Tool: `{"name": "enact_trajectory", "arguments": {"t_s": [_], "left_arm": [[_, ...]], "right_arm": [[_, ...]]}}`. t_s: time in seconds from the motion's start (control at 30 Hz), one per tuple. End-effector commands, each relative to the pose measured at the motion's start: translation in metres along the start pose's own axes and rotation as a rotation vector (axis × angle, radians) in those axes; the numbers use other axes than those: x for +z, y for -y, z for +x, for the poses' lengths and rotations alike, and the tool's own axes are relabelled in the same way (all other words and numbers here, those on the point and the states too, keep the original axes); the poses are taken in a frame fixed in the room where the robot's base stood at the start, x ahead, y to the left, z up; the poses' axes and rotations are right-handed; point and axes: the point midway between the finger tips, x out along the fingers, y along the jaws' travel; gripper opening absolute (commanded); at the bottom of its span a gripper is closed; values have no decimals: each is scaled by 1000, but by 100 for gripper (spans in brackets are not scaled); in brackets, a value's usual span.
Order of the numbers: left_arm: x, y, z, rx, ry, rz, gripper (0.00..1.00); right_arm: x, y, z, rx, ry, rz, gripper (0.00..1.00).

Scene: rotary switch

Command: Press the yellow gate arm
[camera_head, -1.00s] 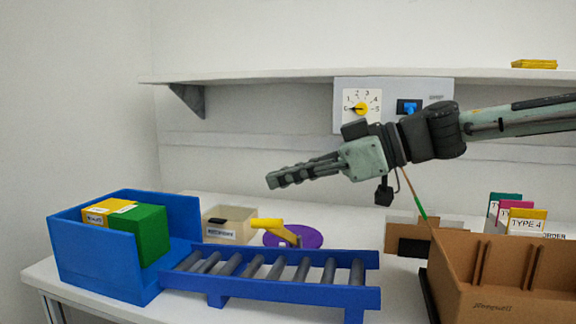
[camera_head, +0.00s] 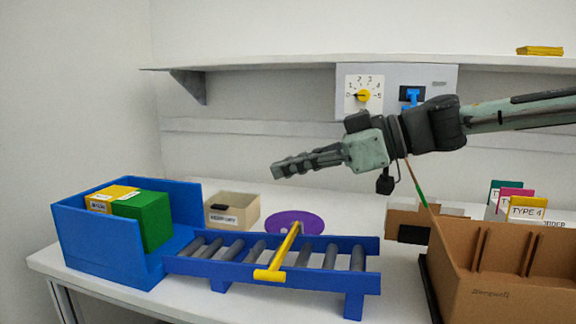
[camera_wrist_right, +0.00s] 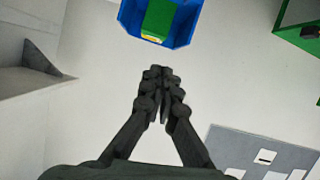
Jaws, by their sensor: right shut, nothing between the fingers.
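The yellow gate arm (camera_head: 285,250) lies across the blue roller conveyor (camera_head: 200,265) in the head view. Its wide end hangs over the conveyor's front rail, and its other end is near the purple disc (camera_head: 296,222) behind. My right gripper (camera_head: 275,171) is shut and empty, in the air above and behind the conveyor, apart from the gate arm. In the right wrist view its fingers (camera_wrist_right: 157,75) are together with nothing between them. The gate arm does not show in the wrist view. My left gripper is in neither view.
A blue bin (camera_head: 100,255) with a yellow and a green box stands at the conveyor's left end. A beige bin (camera_head: 240,209) stands behind. A brown crate (camera_head: 510,285) is at the right. A panel with a yellow dial (camera_head: 363,95) hangs under the shelf (camera_head: 270,66).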

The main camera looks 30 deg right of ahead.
Motion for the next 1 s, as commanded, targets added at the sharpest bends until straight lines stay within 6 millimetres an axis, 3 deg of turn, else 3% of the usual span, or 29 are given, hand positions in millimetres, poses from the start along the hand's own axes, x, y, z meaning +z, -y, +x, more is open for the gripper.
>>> {"name": "enact_trajectory", "arguments": {"t_s": [0.17,0.6,0.8,1.0], "left_arm": [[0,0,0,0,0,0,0],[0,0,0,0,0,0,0],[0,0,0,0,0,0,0],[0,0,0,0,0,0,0]], "right_arm": [[-7,-2,-3,3,0,-2,0],[-79,-10,-29,3,1,-3,0],[-93,-11,-34,1,0,0,0],[-94,-11,-34,-1,0,0,0]]}}
